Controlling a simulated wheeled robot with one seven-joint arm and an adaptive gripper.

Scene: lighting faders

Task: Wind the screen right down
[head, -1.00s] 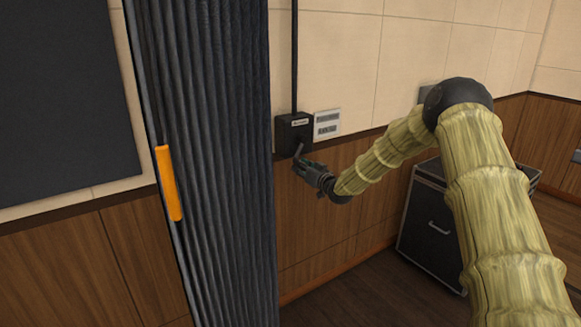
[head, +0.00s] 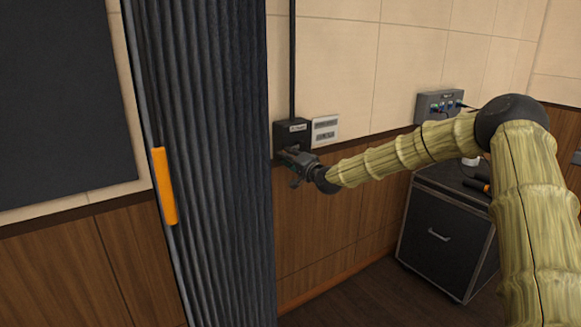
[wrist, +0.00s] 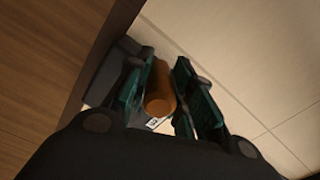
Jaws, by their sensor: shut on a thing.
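A small dark winder box (head: 290,132) is fixed to the wall, with a dark vertical tube (head: 293,60) running up from it. My gripper (head: 287,156) is at the lower front of this box. In the wrist view an orange-brown rounded crank grip (wrist: 159,90) lies between the two fingers of my gripper (wrist: 158,80), which is shut on it. The crank arm is mostly hidden by my gripper in the head view. I cannot make out the screen itself for certain.
A white label plate (head: 325,130) is right of the box. A dark pleated partition (head: 205,150) with an orange handle (head: 164,186) stands left of my gripper. A black case (head: 440,235) stands on the floor at right, below a grey wall panel (head: 440,103).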

